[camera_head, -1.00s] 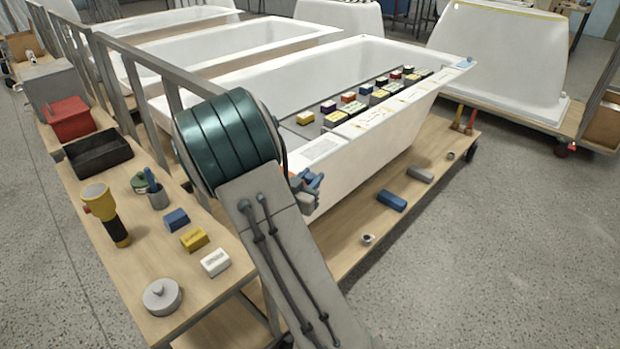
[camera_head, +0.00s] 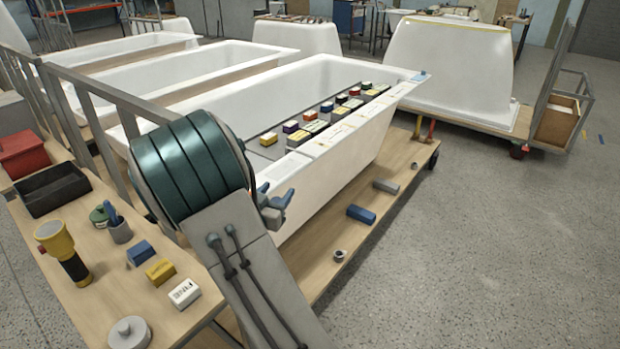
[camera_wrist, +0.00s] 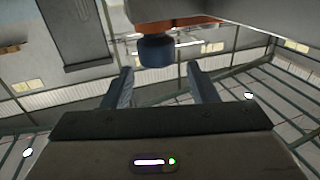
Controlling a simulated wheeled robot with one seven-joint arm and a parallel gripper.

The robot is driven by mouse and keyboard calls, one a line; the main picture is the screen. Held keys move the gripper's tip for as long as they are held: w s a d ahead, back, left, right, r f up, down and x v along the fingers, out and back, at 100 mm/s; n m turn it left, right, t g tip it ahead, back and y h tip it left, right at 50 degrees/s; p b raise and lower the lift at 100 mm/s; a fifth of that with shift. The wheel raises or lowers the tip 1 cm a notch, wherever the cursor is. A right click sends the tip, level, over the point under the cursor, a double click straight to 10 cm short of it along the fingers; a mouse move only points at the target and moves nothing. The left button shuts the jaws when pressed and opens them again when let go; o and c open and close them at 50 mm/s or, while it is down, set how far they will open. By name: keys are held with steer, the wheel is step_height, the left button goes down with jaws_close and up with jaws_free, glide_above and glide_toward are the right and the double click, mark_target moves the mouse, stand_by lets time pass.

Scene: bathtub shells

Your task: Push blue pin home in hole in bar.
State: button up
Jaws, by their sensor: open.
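A short blue cylinder, which looks like the blue pin (camera_wrist: 157,50), shows in the wrist view beyond my fingertips and between them in the picture. Its upper end meets an orange strip (camera_wrist: 180,24), which may be the bar; no hole can be seen. My gripper (camera_wrist: 155,88) is open, its two grey-blue fingers apart with nothing between them. In the head view my gripper (camera_head: 277,203) shows partly behind my arm, close to the near side of the white bathtub shell (camera_head: 335,165). The pin and bar cannot be made out in the head view.
A wooden bench (camera_head: 75,270) at left holds a torch (camera_head: 62,252), a dark tray (camera_head: 50,190), a cup and small blocks.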

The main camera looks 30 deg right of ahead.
steer(key=s+d+r, duration=0.8)
steer(key=shift+s+r+p, duration=0.15)
steer(key=shift+s+p, duration=0.15)
stand_by(0.5)
